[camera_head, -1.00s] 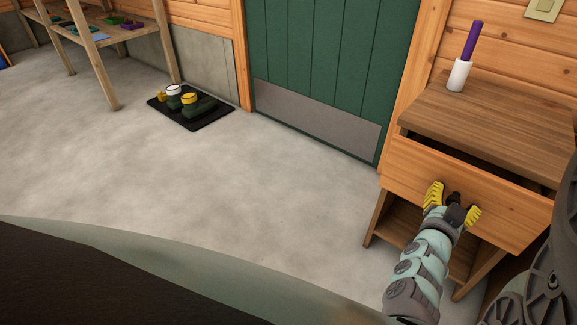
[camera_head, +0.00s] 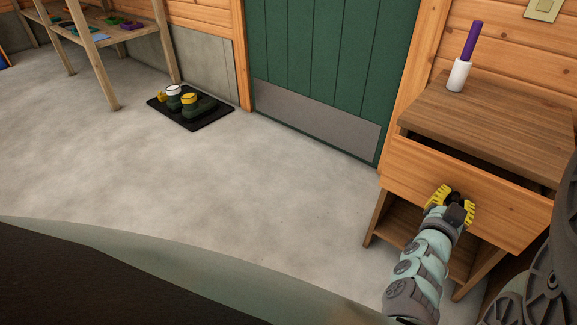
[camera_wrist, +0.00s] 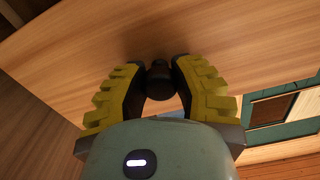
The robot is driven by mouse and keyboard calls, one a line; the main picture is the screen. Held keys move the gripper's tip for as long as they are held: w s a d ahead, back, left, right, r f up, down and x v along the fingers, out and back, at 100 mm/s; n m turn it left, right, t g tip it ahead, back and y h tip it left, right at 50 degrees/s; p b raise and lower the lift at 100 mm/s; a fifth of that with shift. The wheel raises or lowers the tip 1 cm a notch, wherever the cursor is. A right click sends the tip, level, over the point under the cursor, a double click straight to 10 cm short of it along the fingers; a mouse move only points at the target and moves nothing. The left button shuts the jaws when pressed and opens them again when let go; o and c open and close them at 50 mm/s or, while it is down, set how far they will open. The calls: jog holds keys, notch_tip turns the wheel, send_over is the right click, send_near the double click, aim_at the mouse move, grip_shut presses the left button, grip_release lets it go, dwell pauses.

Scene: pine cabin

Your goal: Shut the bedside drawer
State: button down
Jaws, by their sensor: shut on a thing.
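The bedside drawer (camera_head: 490,200) stands partly pulled out of the wooden nightstand (camera_head: 500,118); a dark gap shows between its front and the top. My gripper (camera_head: 456,194) is at the middle of the drawer front, its yellow ribbed fingers closed in around the dark round knob. In the wrist view my gripper (camera_wrist: 160,85) has one finger on each side of the black knob (camera_wrist: 160,82), with the drawer front (camera_wrist: 215,50) filling most of the view behind it. The drawer's inside is mostly hidden.
A white holder with a purple stick (camera_head: 462,62) stands on the nightstand top. A green door (camera_head: 320,70) is behind. The grey floor between is clear.

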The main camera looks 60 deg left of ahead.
aim_at(458, 190)
jog(key=shift+w, duration=0.1)
jog(key=x, duration=0.4)
jog(key=shift+w, duration=0.1)
jog(key=c, duration=0.7)
grip_release()
jog(key=shift+a, duration=0.1)
jog(key=v, duration=1.2)
jog(key=shift+r, duration=0.1)
